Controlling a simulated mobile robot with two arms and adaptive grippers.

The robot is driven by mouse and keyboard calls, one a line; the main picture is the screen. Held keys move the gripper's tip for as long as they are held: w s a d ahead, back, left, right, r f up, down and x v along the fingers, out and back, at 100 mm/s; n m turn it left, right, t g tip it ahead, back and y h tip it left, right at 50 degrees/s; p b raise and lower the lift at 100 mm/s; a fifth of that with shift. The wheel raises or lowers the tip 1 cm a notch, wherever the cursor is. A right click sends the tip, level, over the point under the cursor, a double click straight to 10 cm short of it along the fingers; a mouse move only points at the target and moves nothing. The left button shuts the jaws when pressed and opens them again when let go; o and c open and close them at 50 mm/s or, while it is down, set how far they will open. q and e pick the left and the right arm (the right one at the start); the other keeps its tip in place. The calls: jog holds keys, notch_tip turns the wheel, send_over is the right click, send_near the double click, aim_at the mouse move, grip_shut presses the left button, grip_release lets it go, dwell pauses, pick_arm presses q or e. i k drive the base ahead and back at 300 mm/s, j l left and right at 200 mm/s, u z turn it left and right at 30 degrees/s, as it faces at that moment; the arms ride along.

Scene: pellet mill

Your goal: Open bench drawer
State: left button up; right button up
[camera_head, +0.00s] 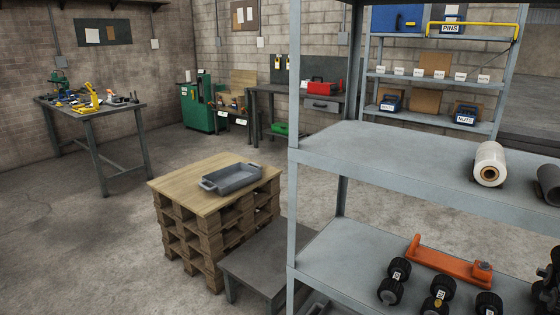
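A grey drawer (322,105) hangs under the top of a dark bench (272,88) against the back wall. Its front faces me, and a small dark handle seems to show on it. It looks shut, but it is small and far off. Neither of my grippers is in view.
A grey shelf rack (345,150) stands close on the right. A pallet stack (215,235) with a grey tray (231,180) and a low dark table (262,262) stand before the bench. A tool table (95,112) is at left. The left floor is open.

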aim_at(327, 103)
jog(key=i+j+u, duration=0.25)
jog(key=j+u, duration=0.2)
jog(key=i+j+u, duration=0.25)
jog(key=u, duration=0.2)
jog(key=i+j+u, duration=0.2)
jog(key=i+u, duration=0.5)
jog(key=u, duration=0.15)
jog(key=i+j, duration=0.1)
jog(key=i, duration=1.35)
jog(key=i+j, duration=0.15)
jog(key=i, duration=0.55)
jog(key=l+z, duration=0.05)
